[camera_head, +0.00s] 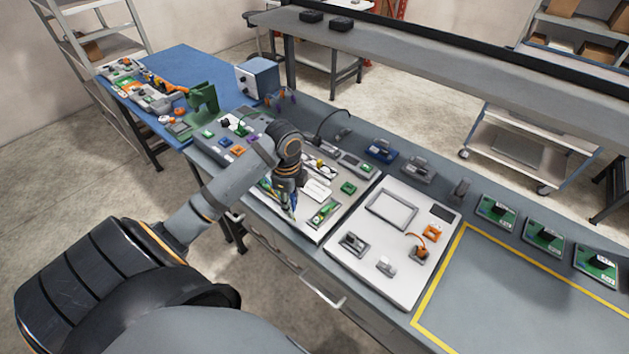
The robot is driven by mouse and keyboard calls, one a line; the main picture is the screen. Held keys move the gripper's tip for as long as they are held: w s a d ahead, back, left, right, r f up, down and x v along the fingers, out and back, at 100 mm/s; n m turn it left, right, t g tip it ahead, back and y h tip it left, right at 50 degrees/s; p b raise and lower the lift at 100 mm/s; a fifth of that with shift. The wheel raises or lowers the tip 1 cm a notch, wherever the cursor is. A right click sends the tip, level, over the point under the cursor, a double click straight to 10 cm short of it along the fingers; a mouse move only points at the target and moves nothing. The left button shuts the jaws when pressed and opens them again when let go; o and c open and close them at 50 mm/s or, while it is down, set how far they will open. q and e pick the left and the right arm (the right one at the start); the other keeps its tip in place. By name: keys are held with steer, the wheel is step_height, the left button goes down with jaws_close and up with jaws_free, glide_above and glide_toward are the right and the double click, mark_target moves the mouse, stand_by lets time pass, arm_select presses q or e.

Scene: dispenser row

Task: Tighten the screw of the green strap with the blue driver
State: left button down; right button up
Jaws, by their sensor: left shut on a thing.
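My left gripper (289,207) points down over the pale board in the middle of the bench. It is shut on a thin bluish tool, which looks like the blue driver (293,211); the fingers hide much of it. A green strap (325,211) lies in a grey holder at the board's front right corner, to the right of the gripper and apart from it. Its screw is too small to make out. My right gripper is not in view.
A white panel (343,266) with a frame, clamps and an orange part lies to the right. Green circuit boards (544,236) stand along the right. A yellow-taped area (500,300) is clear. A green stand (205,101) and white-blue box (257,80) are at the back left.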

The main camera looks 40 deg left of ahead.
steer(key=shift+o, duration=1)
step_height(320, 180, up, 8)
steer(key=p, duration=0.5)
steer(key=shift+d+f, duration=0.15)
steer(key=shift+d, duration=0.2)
arm_select(q)
steer(key=w+d+n, duration=0.1)
steer(key=d, duration=0.1)
steer(key=w+d+n+p, duration=0.1)
steer(key=d+n, duration=0.1)
steer(key=w+d+n, duration=0.1)
steer(key=w+d, duration=0.1)
steer(key=shift+d+r+p, duration=0.2)
steer(key=shift+r+p, duration=0.15)
steer(key=shift+p, duration=0.05)
steer(key=shift+w+f, duration=0.1)
steer(key=shift+f, duration=0.3)
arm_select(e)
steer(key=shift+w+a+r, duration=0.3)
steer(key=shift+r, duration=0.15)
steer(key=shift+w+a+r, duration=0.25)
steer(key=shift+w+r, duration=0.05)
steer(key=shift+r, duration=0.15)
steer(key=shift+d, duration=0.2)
